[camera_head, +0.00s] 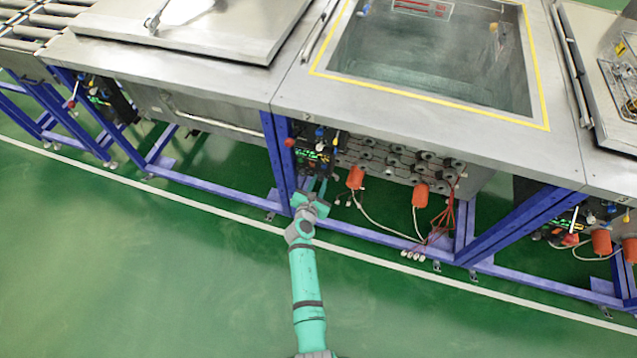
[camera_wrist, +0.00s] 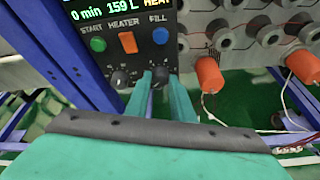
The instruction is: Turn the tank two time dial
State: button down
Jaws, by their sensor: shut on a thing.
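The control panel (camera_wrist: 105,55) fills the upper left of the wrist view; its display (camera_wrist: 125,12) shows 0 min and 159 L. Below its buttons are two dark dials, a left dial (camera_wrist: 121,78) and a right dial (camera_wrist: 160,74). My gripper (camera_wrist: 161,82) has its two teal fingers around the right dial and is shut on it. The left dial is free, beside the left finger. Dial labels are not readable. In the head view my gripper (camera_head: 318,186) reaches under the middle tank's edge to the panel (camera_head: 318,160).
Above the dials are a green START button (camera_wrist: 97,44), an orange HEATER switch (camera_wrist: 127,42) and a blue FILL button (camera_wrist: 160,36). A blue frame post (camera_head: 280,160) stands close left of my gripper. Orange plugs (camera_head: 355,178) with cables are to the right. The left foreground floor is clear.

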jog(key=m+y, duration=0.1)
jog(key=m+t+y, duration=0.1)
jog(key=m, duration=0.1)
jog(key=m+y, duration=0.1)
jog(key=shift+s+d+f+m+t, duration=0.2)
jog(key=shift+d+m+t, duration=0.1)
jog(key=shift+m, duration=0.4)
jog(key=shift+d+m, duration=0.15)
jog(key=shift+m, duration=0.25)
jog(key=m+t, duration=0.1)
jog(key=m, duration=0.1)
jog(key=m+t+y, duration=0.1)
jog(key=shift+f+m, duration=0.3)
jog(key=shift+m, duration=0.1)
jog(key=m+t, duration=0.1)
jog(key=m, duration=0.2)
jog(key=shift+f+m+t+y, duration=0.2)
jog(key=shift+m+t+y, duration=0.2)
jog(key=shift+m+t+h, duration=0.3)
jog(key=shift+m+t, duration=0.2)
jog(key=shift+m, duration=1.1)
